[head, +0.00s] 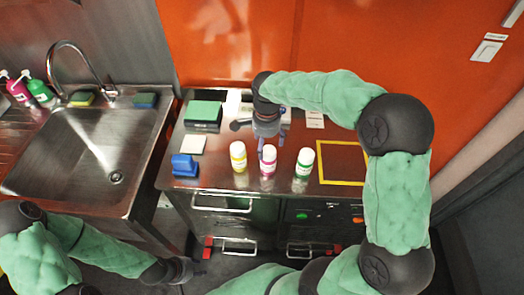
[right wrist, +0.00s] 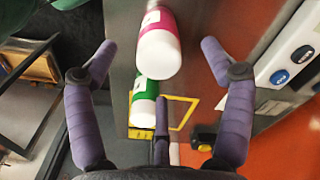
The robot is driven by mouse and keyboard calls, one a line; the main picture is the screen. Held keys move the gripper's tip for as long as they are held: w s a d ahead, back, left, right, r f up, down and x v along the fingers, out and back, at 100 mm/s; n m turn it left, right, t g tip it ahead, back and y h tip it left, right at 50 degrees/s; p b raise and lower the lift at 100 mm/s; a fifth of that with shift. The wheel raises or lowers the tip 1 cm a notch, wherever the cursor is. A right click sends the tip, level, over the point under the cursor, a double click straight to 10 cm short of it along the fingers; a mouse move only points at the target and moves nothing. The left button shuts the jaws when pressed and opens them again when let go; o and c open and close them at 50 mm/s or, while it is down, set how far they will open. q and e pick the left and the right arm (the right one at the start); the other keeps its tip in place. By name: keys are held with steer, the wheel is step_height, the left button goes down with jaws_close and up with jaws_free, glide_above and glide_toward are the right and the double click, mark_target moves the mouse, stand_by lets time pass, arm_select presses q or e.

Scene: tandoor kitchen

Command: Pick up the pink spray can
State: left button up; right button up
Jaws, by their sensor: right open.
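The pink spray can (head: 268,161), with a white cap, stands upright on the steel counter between a yellow can (head: 238,157) and a green can (head: 304,164). My right gripper (head: 271,145) is open just behind and above it in the head view. In the right wrist view the pink can (right wrist: 159,45) shows between the spread fingers, beyond their tips, with no finger seen touching it. The green can (right wrist: 145,100) is close by in that view. My left gripper (head: 190,270) hangs low in front of the cabinet; its fingers are too small to judge.
A yellow square outline (head: 342,162) marks clear counter on the right. A blue stapler-like object (head: 185,166), a pale pad (head: 192,144) and a green-topped box (head: 203,115) lie left. The sink (head: 80,150) is further left. An orange wall stands behind.

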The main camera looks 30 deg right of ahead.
mark_target(267, 151)
step_height(267, 151, down, 4)
steer(key=shift+s+f+b, duration=0.15)
steer(key=shift+f+b, duration=0.1)
steer(key=shift+b, duration=0.25)
steer(key=shift+f, duration=0.5)
steer(key=shift+d+f, duration=0.2)
steer(key=shift+f, duration=0.35)
steer(key=f+b, duration=0.1)
steer(key=f, duration=0.3)
steer(key=shift+d, duration=0.2)
steer(key=c, duration=1.4)
